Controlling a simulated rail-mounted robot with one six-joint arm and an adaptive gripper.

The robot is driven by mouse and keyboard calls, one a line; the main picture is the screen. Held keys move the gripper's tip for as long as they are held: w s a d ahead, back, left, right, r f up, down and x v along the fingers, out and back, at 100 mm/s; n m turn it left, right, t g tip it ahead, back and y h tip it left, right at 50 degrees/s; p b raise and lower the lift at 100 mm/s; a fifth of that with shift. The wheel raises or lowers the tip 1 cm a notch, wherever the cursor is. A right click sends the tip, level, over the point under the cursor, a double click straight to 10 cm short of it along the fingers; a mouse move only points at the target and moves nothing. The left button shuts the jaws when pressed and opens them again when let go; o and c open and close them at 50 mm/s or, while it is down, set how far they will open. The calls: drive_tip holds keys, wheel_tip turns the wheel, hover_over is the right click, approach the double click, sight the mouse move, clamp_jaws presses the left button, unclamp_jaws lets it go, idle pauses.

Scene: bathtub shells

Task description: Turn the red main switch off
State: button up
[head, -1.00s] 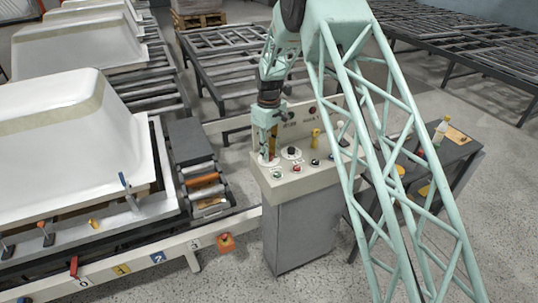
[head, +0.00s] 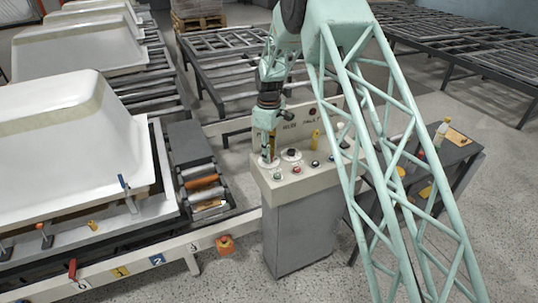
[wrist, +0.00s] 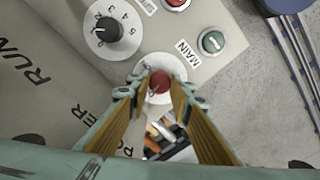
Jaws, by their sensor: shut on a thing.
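The red main switch (wrist: 159,83) sits on a round white plate (wrist: 157,63) beside the label MAIN on the control panel. My gripper (wrist: 160,92) has its two yellow-padded fingers on either side of the red knob and is shut on it. In the head view my gripper (head: 268,160) points down at the left end of the console top (head: 305,183). The red knob is hidden there behind the fingers. The switch's pointer position is too small to read surely.
A green button (wrist: 212,42) lies right of the switch, and a black dial (wrist: 110,29) lies up and left. Other buttons and a yellow lever (head: 316,138) stand along the console. A white tub shell (head: 60,150) and rollers (head: 200,178) are to the left.

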drive_tip(key=o, duration=0.9)
drive_tip(key=shift+r, duration=0.1)
wheel_tip(320, 180, up, 12)
drive_tip(key=shift+f, duration=0.1)
idle(0.6)
